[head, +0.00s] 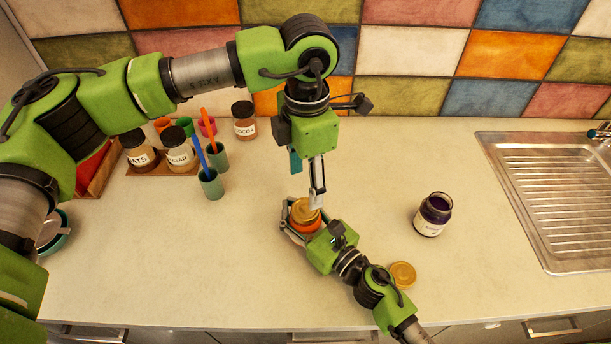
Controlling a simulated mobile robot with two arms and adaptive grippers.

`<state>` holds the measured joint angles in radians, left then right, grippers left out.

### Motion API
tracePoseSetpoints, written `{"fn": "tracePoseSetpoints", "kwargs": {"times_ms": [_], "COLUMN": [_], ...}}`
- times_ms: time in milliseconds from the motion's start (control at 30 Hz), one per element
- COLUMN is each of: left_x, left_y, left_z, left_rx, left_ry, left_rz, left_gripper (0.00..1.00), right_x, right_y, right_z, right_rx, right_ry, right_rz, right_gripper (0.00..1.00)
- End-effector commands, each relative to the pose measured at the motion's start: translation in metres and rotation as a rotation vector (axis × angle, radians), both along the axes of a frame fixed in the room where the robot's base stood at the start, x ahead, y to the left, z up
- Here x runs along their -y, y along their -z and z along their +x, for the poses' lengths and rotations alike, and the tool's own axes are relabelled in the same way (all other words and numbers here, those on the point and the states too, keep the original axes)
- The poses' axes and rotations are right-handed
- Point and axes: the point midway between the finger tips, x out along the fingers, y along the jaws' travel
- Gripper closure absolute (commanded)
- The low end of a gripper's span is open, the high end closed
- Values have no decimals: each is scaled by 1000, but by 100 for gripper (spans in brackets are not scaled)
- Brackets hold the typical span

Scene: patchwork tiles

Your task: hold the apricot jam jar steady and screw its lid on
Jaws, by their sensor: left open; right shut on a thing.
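The apricot jam jar (306,227) stands on the counter, its orange contents partly hidden by my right gripper. My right gripper (300,221) comes from the lower right and is shut around the jar. A gold lid (304,211) is on top of the jar's mouth; I cannot tell whether it sits level or is threaded. My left gripper (311,190) points down from above, open, with a fingertip close over the lid. Whether it touches the lid is unclear.
An open jar of dark purple jam (430,220) stands to the right, with another gold lid (402,274) flat on the counter. Labelled jars (180,157), a cocoa jar (244,124) and utensil cups (210,186) stand back left. A sink (560,195) is at right.

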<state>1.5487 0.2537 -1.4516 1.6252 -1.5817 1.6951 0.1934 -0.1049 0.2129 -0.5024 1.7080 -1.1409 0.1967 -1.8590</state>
Motion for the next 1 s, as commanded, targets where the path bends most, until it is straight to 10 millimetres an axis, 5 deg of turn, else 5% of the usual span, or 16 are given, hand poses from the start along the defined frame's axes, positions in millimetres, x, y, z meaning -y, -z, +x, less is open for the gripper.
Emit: {"fn": "tracePoseSetpoints", "kwargs": {"times_ms": [500,933,1000], "left_x": [-1,-1,-1], "left_y": [69,78,78], "left_z": [-1,0,0], "left_rx": [-2,0,0], "left_ry": [0,0,0], "left_rz": [1,1,1], "left_gripper": [45,45,61], "right_x": [0,0,0], "right_y": [0,0,0], "right_z": [0,0,0], "right_rx": [1,1,1], "right_ry": [1,1,0], "right_rz": [1,1,1], "right_gripper": [100,100,100]}}
